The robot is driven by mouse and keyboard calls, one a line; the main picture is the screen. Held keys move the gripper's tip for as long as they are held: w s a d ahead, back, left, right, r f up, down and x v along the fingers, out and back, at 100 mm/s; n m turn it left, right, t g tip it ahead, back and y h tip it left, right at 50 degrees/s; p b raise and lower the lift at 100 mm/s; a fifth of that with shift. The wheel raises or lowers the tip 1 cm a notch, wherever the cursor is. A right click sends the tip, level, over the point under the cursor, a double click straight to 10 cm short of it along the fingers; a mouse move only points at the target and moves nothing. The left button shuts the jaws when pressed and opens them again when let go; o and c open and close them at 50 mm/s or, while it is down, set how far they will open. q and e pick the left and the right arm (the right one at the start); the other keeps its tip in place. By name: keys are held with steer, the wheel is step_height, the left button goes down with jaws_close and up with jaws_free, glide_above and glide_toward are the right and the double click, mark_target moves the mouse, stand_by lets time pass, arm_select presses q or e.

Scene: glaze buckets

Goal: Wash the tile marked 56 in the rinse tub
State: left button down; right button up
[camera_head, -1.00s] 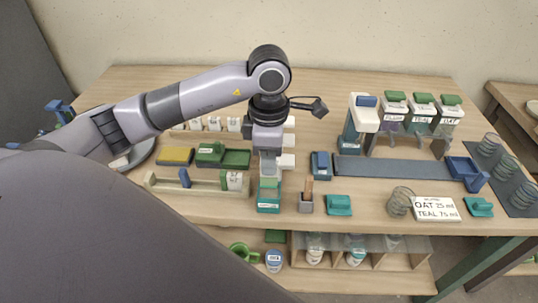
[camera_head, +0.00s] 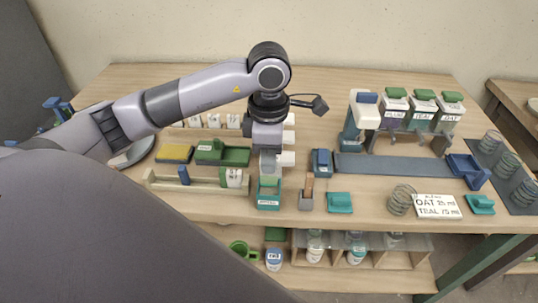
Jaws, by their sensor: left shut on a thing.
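My left gripper (camera_head: 269,170) points straight down over a small teal tub (camera_head: 268,203) with a white label at the front middle of the table. Its jaws are shut on a thin piece with a green part (camera_head: 268,183), which shows at the tub's opening. Its number is hidden, and I cannot tell how deep it sits. A long pale rack (camera_head: 210,187) to the left holds a blue piece (camera_head: 184,175) and a white-and-green tile (camera_head: 234,178) whose mark is too small to read. My right gripper is out of view.
A green tray (camera_head: 236,157) and a yellow sponge-like block (camera_head: 174,154) lie left of the gripper. A long blue-grey strip (camera_head: 400,166) lies farther right, before several labelled containers.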

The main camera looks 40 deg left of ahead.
mark_target(269, 183)
arm_select(q)
steer(key=shift+f+b, duration=2.3)
steer(key=shift+f, duration=0.4)
steer(key=shift+f+b, duration=0.35)
steer(key=shift+r, duration=0.1)
